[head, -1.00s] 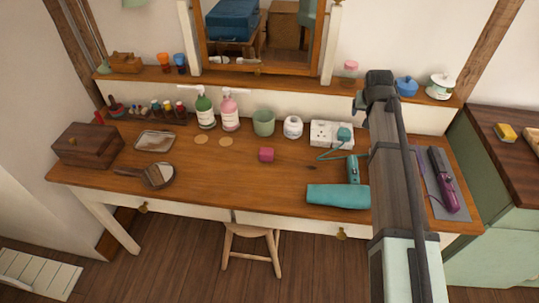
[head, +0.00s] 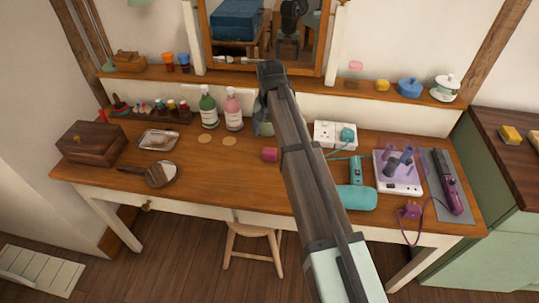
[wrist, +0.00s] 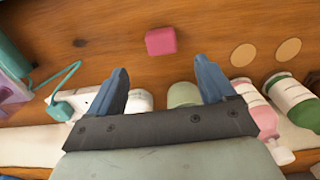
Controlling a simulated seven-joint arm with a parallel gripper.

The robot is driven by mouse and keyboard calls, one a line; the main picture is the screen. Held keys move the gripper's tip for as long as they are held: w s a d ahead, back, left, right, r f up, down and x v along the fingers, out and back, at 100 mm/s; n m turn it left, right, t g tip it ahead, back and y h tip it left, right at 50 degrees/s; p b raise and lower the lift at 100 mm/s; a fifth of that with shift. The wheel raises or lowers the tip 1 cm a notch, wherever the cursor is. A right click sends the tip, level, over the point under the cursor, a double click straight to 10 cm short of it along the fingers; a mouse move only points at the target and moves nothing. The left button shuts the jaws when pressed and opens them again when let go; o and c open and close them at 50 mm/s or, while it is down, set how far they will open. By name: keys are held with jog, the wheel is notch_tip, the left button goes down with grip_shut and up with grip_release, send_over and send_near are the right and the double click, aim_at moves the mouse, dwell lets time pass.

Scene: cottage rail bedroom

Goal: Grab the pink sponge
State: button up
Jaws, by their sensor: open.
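The pink sponge (head: 269,154) is a small pink block lying on the wooden dressing table, right beside my arm's left edge in the head view. In the wrist view the sponge (wrist: 161,41) shows whole, beyond the fingertips and roughly centred between them. My gripper (wrist: 162,66) is open, with two blue fingers spread apart and nothing between them at sponge level. It is above the table and apart from the sponge. In the head view my arm hides most of the gripper.
A green cup (wrist: 184,95) and a white jar show behind the fingers. Pink (head: 233,110) and green (head: 208,108) pump bottles stand left of my arm. A white socket box (head: 335,134), teal hair dryer (head: 348,197) and purple-topped stand (head: 398,178) are to the right.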

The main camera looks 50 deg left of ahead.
aim_at(270, 151)
notch_tip(270, 151, down, 12)
jog(key=shift+a+r, duration=0.1)
jog(key=shift+r, duration=0.05)
dwell(0.6)
jog(key=shift+c, duration=0.2)
jog(key=c, duration=1)
